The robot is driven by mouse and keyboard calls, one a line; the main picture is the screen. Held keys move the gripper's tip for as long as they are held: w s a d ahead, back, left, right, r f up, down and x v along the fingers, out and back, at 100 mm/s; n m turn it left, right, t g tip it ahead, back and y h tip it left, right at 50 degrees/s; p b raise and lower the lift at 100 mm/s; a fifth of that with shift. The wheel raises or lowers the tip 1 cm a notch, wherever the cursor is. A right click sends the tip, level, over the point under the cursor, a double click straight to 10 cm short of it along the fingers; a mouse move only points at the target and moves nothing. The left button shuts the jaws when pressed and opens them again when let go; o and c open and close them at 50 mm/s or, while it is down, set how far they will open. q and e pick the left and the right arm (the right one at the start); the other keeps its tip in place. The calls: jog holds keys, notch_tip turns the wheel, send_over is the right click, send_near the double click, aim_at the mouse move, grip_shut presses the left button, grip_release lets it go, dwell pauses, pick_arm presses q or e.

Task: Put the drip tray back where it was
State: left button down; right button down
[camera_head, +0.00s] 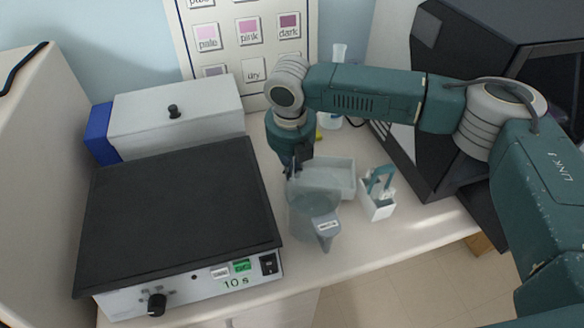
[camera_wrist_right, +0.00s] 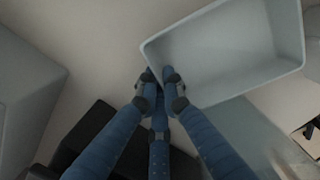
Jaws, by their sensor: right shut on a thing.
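The drip tray (camera_head: 338,176) is a shallow, pale grey-blue open tray. In the head view it is on or just above the white bench, in front of my right wrist; I cannot tell whether it touches the bench. My right gripper (camera_head: 298,162) points down at its left end. In the right wrist view the closed fingers of my right gripper (camera_wrist_right: 163,82) pinch the near wall of the drip tray (camera_wrist_right: 225,55) close to a corner. My left gripper is not in view.
A translucent grey labelled vessel (camera_head: 314,218) stands close in front of the tray. A small white holder with a teal handle (camera_head: 378,205) stands to its right. A black-topped hotplate (camera_head: 180,210) fills the left. A dark machine (camera_head: 450,110) stands at the right.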

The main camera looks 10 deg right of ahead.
jog(key=shift+s+f, duration=0.1)
jog(key=c, duration=1.9)
grip_release()
